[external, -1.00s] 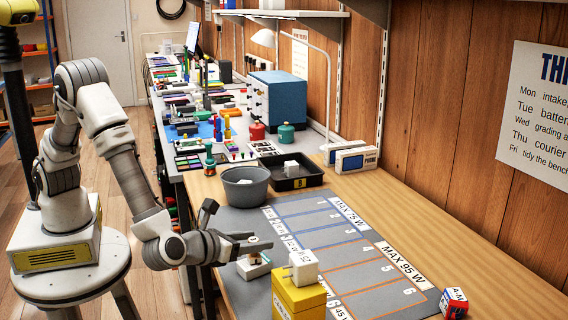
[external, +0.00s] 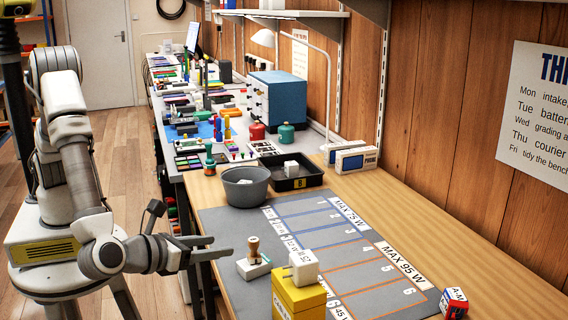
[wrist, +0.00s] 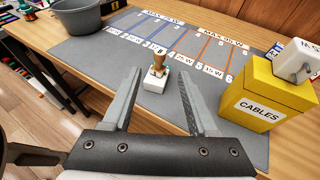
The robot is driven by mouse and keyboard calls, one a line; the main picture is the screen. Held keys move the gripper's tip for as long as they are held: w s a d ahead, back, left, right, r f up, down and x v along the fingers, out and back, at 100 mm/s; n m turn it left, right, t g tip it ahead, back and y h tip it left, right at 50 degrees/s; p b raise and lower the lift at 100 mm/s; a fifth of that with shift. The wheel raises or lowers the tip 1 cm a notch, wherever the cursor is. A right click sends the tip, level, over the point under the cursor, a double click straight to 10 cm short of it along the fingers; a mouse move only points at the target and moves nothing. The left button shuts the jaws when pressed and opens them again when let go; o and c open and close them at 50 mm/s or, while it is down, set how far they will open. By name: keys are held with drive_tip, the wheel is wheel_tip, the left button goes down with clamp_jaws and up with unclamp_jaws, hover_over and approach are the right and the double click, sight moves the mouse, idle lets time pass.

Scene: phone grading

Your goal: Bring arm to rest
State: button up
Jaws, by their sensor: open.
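My gripper (external: 213,247) is open and empty at the left edge of the bench in the external view. In the wrist view its two fingers (wrist: 155,105) point toward a wooden-handled stamp (wrist: 158,62) on a small white block (wrist: 155,83), with a gap between them. The stamp (external: 253,247) and the white block (external: 254,266) sit on the grey mat (external: 240,222), to the right of my fingertips and apart from them. My arm is bent, with the forearm low beside the bench.
A yellow CABLES box (external: 298,298) with a white charger (external: 303,266) on top stands near the stamp. A grey bowl (external: 246,188) and a black tray (external: 292,178) holding a white item stand farther back. The floor left of the bench (external: 130,160) looks clear.

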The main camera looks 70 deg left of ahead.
drive_tip(key=shift+w+a, duration=0.1)
drive_tip(key=w+a+r+n+g+p, duration=0.1)
drive_tip(key=a+r+n+g+p, duration=0.1)
drive_tip(key=a+r+n+g, duration=0.45)
drive_tip(key=a+r+n+g+p, duration=0.25)
drive_tip(key=a+n, duration=0.45)
drive_tip(key=a, duration=0.5)
drive_tip(key=s+a+r+n+t+h+p, duration=0.1)
drive_tip(key=s+a+r+n+h+p, duration=0.2)
drive_tip(key=s+a+r+n, duration=0.3)
drive_tip(key=s+a+r+n+t+h+p, duration=0.1)
drive_tip(key=s+a+r+n+h+p, duration=0.2)
drive_tip(key=a+r+n, duration=0.7)
drive_tip(key=s+r+n+p, duration=0.1)
drive_tip(key=s, duration=0.1)
drive_tip(key=shift+s+a, duration=0.25)
drive_tip(key=shift+s, duration=0.1)
